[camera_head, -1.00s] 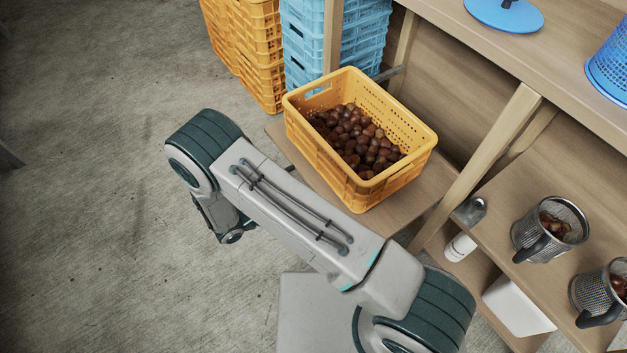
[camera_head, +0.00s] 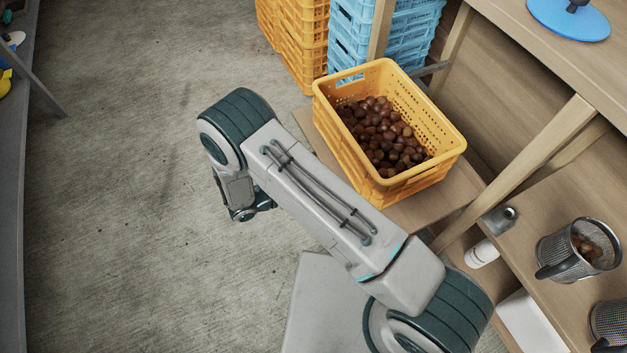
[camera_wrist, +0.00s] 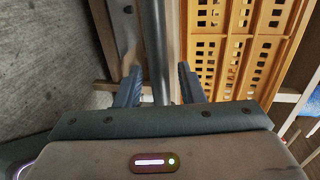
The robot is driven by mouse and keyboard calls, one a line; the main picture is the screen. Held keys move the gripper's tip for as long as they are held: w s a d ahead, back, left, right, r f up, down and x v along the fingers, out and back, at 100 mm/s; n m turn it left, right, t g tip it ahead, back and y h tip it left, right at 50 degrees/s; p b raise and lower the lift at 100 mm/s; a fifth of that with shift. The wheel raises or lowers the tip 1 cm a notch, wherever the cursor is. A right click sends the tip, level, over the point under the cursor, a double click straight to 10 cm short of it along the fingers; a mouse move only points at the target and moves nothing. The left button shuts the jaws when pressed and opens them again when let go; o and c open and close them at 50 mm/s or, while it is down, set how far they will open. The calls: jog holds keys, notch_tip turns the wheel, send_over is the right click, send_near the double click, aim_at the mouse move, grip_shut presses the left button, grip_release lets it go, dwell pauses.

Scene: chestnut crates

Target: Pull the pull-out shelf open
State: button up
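The pull-out shelf (camera_head: 436,200) is a wooden board low in the rack, jutting out at its front. It carries a yellow crate (camera_head: 397,194) of chestnuts, also close on the right in the wrist view (camera_wrist: 240,62). In the wrist view a grey metal bar (camera_wrist: 165,40), apparently the shelf's handle, runs upright in the picture. My gripper (camera_wrist: 160,82) has its two fingers apart, one on each side of the bar. A gap shows at the left finger; contact at the right one is unclear. In the head view my arm hides the fingers and the bar.
Stacked yellow crates (camera_head: 302,45) and blue crates (camera_head: 350,38) stand behind. The wooden rack post (camera_head: 545,150) is right of the shelf. A mesh cup (camera_head: 572,262) with chestnuts sits on another board. Open concrete floor (camera_head: 120,200) lies left, bounded by a grey bench.

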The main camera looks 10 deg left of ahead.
jog(key=p+v, duration=0.2)
jog(key=v, duration=1.1)
jog(key=shift+s+a, duration=0.2)
jog(key=shift+a, duration=0.15)
jog(key=shift+r, duration=0.1)
jog(key=w+d+r+m+g+y+p, duration=0.1)
jog(key=w+d+r+m+g+p, duration=0.25)
jog(key=d+r+m, duration=0.55)
jog(key=w+d+r+m+g+y+p, duration=0.25)
jog(key=r+m+p, duration=0.2)
jog(key=r, duration=0.85)
jog(key=w+d+r+m+g+y+p, duration=0.15)
jog(key=d+r+m+g+p, duration=0.4)
jog(key=r, duration=0.55)
jog(key=s+d+r+m+t+y+p, duration=0.2)
jog(key=s+d+r+m+p, duration=0.3)
jog(key=d+r+m, duration=0.3)
jog(key=s+d+r+m+t+y+p, duration=0.3)
jog(key=d+r+m+p, duration=0.4)
jog(key=r+m, duration=0.9)
jog(key=s+d+r+y, duration=0.1)
jog(key=d+y, duration=0.1)
jog(key=shift+s+y+p, duration=0.3)
jog(key=shift+s, duration=0.05)
